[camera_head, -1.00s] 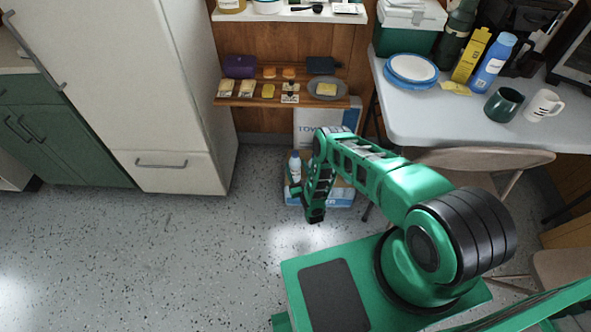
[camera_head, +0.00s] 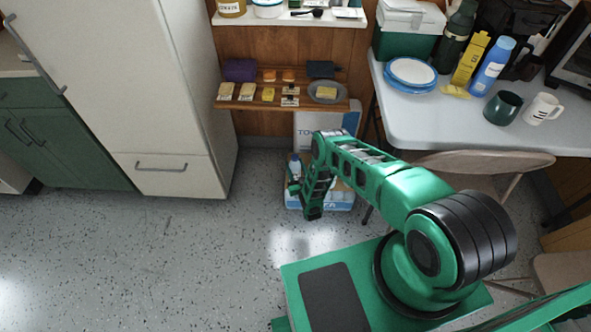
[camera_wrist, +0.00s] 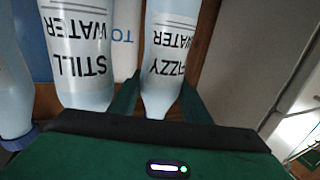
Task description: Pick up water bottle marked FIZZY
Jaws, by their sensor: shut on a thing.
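The FIZZY WATER bottle (camera_wrist: 163,50) is pale and translucent with a white label; its lettering appears upside down in the wrist view. My gripper (camera_wrist: 160,84) is shut on it, one green finger on each side of its narrower end. A STILL WATER bottle (camera_wrist: 80,65) stands just left of it, outside the fingers. In the head view a pale bottle (camera_head: 295,166) shows partly behind my wrist, low in front of the wooden shelves; its label cannot be read there.
Another bottle with a blue cap (camera_wrist: 18,100) is at the left edge of the wrist view. A blue-and-white box (camera_head: 340,195) is on the floor behind my arm. The wooden shelf (camera_head: 230,103) holds food above. A white table (camera_head: 430,125) is at right; open floor lies left.

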